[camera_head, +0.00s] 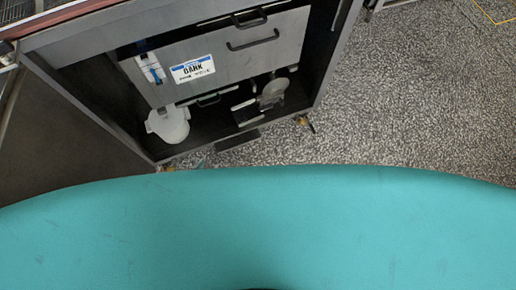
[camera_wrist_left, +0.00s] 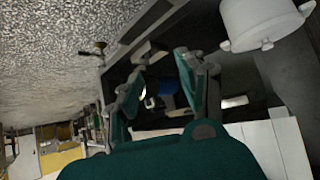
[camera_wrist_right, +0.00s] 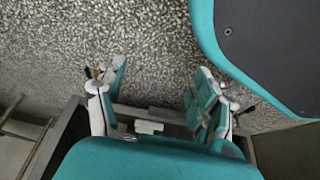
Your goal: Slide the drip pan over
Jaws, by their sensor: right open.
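I cannot tell for sure which part is the drip pan. My left gripper (camera_wrist_left: 162,68) shows clearly only in the left wrist view, fingers apart, facing the dark cabinet interior; I see nothing gripped. My right gripper (camera_wrist_right: 160,75) is open and empty in the right wrist view, with speckled floor beyond its fingertips and a dark frame edge (camera_wrist_right: 165,113) behind them.
A white lidded pot (camera_head: 168,124) stands on the lower shelf; it also shows in the left wrist view (camera_wrist_left: 263,22). A pale grey round-topped item (camera_head: 273,92) stands on the shelf's right. Open speckled floor (camera_head: 420,90) lies right of the cabinet.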

